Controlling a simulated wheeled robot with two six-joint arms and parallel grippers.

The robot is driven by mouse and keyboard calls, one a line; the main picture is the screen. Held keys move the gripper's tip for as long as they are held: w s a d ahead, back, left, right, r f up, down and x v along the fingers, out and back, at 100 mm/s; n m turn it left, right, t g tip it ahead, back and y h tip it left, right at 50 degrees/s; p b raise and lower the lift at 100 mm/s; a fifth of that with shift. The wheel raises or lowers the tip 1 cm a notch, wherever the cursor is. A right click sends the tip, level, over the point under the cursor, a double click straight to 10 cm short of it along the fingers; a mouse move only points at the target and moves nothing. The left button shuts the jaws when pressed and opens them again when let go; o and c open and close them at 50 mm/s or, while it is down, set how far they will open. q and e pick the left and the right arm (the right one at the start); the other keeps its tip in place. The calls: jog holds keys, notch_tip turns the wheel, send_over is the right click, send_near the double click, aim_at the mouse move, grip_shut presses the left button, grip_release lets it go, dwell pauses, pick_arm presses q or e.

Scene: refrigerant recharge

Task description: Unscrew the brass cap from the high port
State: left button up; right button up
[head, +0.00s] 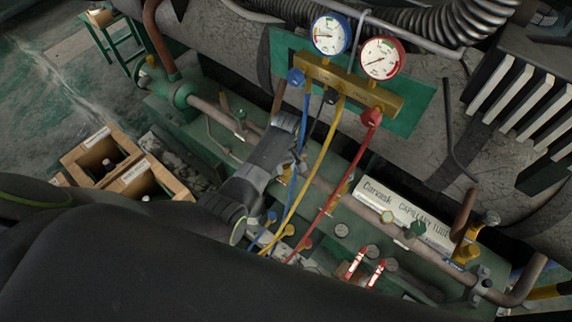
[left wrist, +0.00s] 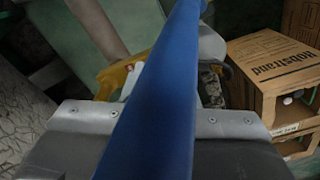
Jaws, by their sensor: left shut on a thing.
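My left gripper (head: 287,122) reaches in from the lower left over the green skid, beside the blue hose (head: 303,130). In the left wrist view the blue hose (left wrist: 155,100) runs close across the lens and covers the space between the jaws. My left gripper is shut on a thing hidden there. A yellow fitting (left wrist: 112,80) shows just left of the hose in that view. I cannot make out for certain the brass cap or which fitting is the high port. My right gripper is not in view.
The brass manifold (head: 350,88) carries a blue gauge (head: 331,34) and a red gauge (head: 381,57). A yellow hose (head: 318,165) and a red hose (head: 340,185) hang from it. A white box (head: 405,213) lies on the skid. Wooden crates (head: 105,158) stand at left.

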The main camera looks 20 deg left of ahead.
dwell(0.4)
pick_arm(q)
jog(key=shift+r+n+p, duration=0.15)
jog(key=shift+n+p, duration=0.4)
jog(key=shift+n, duration=1.25)
jog(key=shift+p, duration=0.3)
jog(key=shift+n+p, duration=0.4)
jog(key=shift+n, duration=1.4)
